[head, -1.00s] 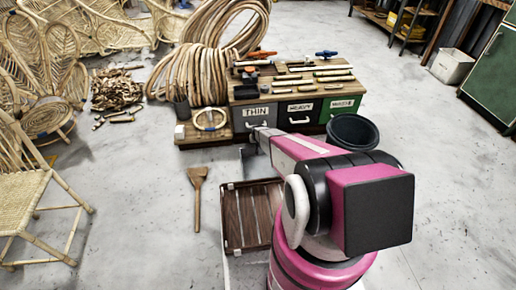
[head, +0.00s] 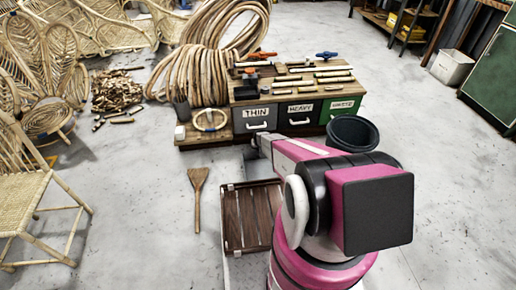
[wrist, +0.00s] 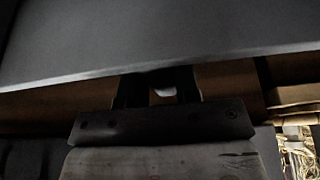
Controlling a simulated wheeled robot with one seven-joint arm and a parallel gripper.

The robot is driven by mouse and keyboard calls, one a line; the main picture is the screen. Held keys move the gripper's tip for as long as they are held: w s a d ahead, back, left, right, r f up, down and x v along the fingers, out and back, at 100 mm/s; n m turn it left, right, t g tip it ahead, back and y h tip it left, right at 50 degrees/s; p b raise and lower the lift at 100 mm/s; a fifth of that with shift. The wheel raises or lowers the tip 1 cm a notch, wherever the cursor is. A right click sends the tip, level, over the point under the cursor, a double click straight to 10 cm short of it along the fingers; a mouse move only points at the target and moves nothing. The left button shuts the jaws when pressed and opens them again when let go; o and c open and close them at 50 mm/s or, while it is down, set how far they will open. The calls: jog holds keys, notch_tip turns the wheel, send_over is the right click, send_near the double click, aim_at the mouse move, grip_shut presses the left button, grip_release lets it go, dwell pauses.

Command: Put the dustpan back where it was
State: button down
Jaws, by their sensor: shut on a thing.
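My gripper (wrist: 158,88) shows in the wrist view as two dark fingers close together, with a small pale piece between them. In the head view the arm reaches forward and the fingertips are hard to make out. A dark grey, flat thing at the arm's end (head: 254,163) appears to be the dustpan, held just in front of the drawer cabinet. In the wrist view a broad dark grey slab (wrist: 150,42), probably its pan, fills the top. A dark bolted bar and a greyish block lie below. The dustpan's handle and underside are mostly hidden.
The drawer cabinet (head: 277,117) carries tools and rattan pieces. A black bucket (head: 352,131) stands at its right. A slatted wooden tray (head: 244,215) lies nearer, beside a flat wooden brush (head: 197,198) on the floor. A rattan chair is at left.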

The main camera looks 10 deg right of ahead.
jog(key=c, duration=0.8)
grip_release()
jog(key=shift+c, duration=0.2)
jog(key=s+r, duration=0.6)
jog(key=r, duration=0.4)
jog(key=s+r+g, duration=0.1)
jog(key=s+r, duration=0.4)
jog(key=r, duration=0.4)
jog(key=s+r, duration=0.6)
jog(key=r, duration=0.4)
jog(key=s+r+g, duration=0.3)
jog(key=s+r, duration=1.7)
jog(key=s, duration=0.1)
jog(key=shift+s, duration=0.35)
